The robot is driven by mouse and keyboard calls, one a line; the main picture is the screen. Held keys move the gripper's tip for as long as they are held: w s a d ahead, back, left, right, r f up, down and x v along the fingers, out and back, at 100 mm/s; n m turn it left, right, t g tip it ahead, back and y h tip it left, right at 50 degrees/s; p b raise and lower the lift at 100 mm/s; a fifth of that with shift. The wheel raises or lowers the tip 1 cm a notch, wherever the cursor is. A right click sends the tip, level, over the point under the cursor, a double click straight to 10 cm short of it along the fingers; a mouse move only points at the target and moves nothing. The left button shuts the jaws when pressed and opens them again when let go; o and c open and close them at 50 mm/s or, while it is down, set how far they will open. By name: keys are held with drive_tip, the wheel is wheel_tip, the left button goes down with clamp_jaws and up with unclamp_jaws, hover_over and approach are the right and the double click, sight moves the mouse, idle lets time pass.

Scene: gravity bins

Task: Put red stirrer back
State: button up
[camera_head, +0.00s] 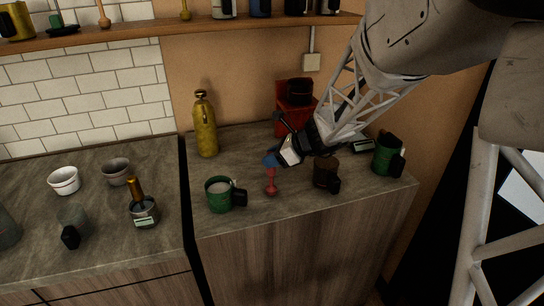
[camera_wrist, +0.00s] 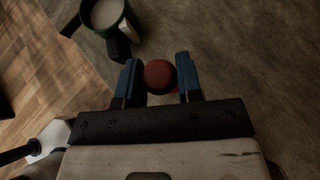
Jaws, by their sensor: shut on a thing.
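The red stirrer (camera_head: 271,186) is upright in my gripper (camera_head: 272,160), its wider lower end close above or at the counter; I cannot tell if it touches. In the wrist view its round red end (camera_wrist: 159,75) sits between the two blue fingers of my gripper (camera_wrist: 158,80), which is shut on it. A green mug (camera_head: 218,194) with pale liquid stands just left of the stirrer. The mug also shows at the top left of the wrist view (camera_wrist: 106,14).
A brown mug (camera_head: 325,173) stands right of the stirrer, with another green mug (camera_head: 385,157) farther right. A yellow bottle (camera_head: 206,128) and a red machine (camera_head: 293,112) stand behind. A gap separates the counters.

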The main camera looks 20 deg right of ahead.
drive_tip(key=shift+f, duration=0.15)
drive_tip(key=o, duration=1.1)
drive_tip(key=shift+v, duration=3.9)
